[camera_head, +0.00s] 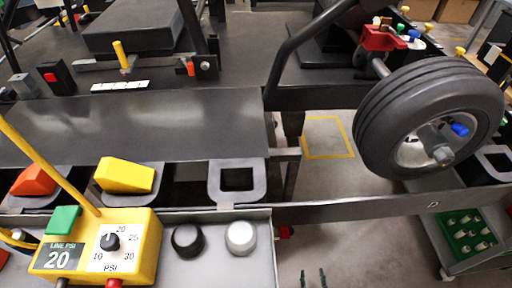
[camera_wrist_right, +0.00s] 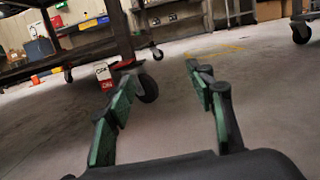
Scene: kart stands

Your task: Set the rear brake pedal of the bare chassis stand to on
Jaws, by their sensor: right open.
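A red pedal (camera_head: 33,180) and a yellow pedal (camera_head: 126,175) sit in dark frames along the near rail of the dark chassis stand (camera_head: 140,132) in the head view. Both wedges look tilted. I cannot tell which one is the rear brake pedal, and no label on them is readable. My right gripper (camera_head: 314,279) shows only as two dark fingertips at the bottom edge, apart and empty, below and right of the pedals. My left gripper is not in view.
A yellow PSI box (camera_head: 100,245) stands below the pedals, beside a black knob (camera_head: 188,240) and a white knob (camera_head: 241,237). A yellow rod rises past the red pedal. A wheel (camera_head: 425,118) juts out at right. A green tray (camera_head: 465,232) sits lower right. Floor is open around the right gripper.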

